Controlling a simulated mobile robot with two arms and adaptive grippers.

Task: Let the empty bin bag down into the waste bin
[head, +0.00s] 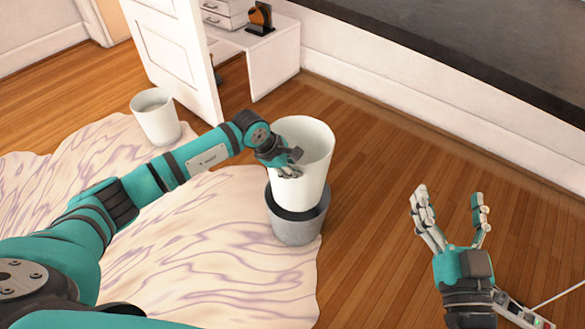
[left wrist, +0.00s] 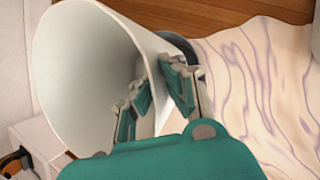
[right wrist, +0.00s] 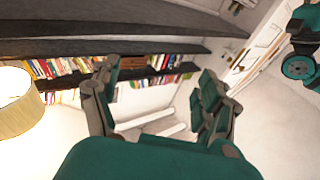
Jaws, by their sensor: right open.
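The bin bag (head: 309,185) is a white, open-topped, tapered shape that stands nearly upright, wide mouth up. Its narrow lower end lines up with the dark-rimmed mouth of the grey waste bin (head: 297,233); I cannot tell how far inside it is. The bag looks empty. My right gripper (head: 450,212) is open and empty, well to the right of the bin.
A second white container (head: 155,117) stands on the left near a white door (head: 170,55). A pale patterned rug (head: 200,260) lies left of the bin. A power strip (head: 520,312) with a cable lies at the lower right. The wooden floor (head: 375,190) right of the bin is clear.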

